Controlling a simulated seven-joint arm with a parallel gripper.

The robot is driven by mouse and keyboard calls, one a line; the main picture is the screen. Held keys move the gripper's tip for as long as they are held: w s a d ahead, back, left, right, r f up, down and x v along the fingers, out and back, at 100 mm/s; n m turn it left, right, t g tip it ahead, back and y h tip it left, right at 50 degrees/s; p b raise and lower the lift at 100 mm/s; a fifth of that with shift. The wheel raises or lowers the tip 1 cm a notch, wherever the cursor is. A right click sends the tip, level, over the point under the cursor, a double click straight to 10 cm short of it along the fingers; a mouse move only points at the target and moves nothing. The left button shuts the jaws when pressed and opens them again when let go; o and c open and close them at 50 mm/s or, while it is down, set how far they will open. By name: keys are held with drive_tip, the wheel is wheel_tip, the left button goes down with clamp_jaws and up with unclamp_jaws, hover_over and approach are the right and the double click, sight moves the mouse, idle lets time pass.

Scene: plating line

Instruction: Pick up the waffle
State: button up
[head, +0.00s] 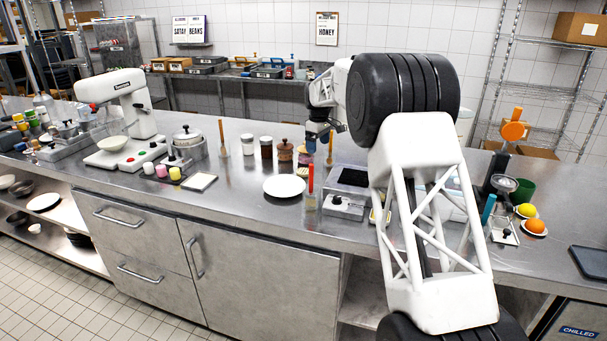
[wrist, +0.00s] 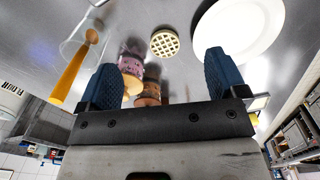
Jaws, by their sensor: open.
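The waffle (wrist: 165,43) is a small, round, pale yellow disc with a grid pattern. It lies flat on the steel counter in the wrist view, a little beyond my fingertips and between their lines. My gripper (wrist: 162,64) has two blue fingers spread wide, with nothing held between them. The waffle is apart from both fingers. In the head view my gripper (head: 320,131) hangs above the counter, near the jars.
A white plate (wrist: 240,35) lies beside the waffle; it also shows in the head view (head: 284,187). A pink speckled jar (wrist: 131,65) stands near the left finger. A clear cup (wrist: 80,45) holds an orange-handled tool. A grey box (head: 345,203) stands right of the plate.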

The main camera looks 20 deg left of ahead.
drive_tip(key=n, duration=0.1)
hover_over(304, 171)
drive_tip(key=f, duration=0.5)
drive_tip(key=shift+w+f, duration=0.2)
drive_tip(key=shift+f, duration=0.05)
drive_tip(key=shift+f, duration=1.3)
drive_tip(key=shift+s+f, duration=0.15)
drive_tip(key=shift+f, duration=2.45)
drive_tip(key=c, duration=0.8)
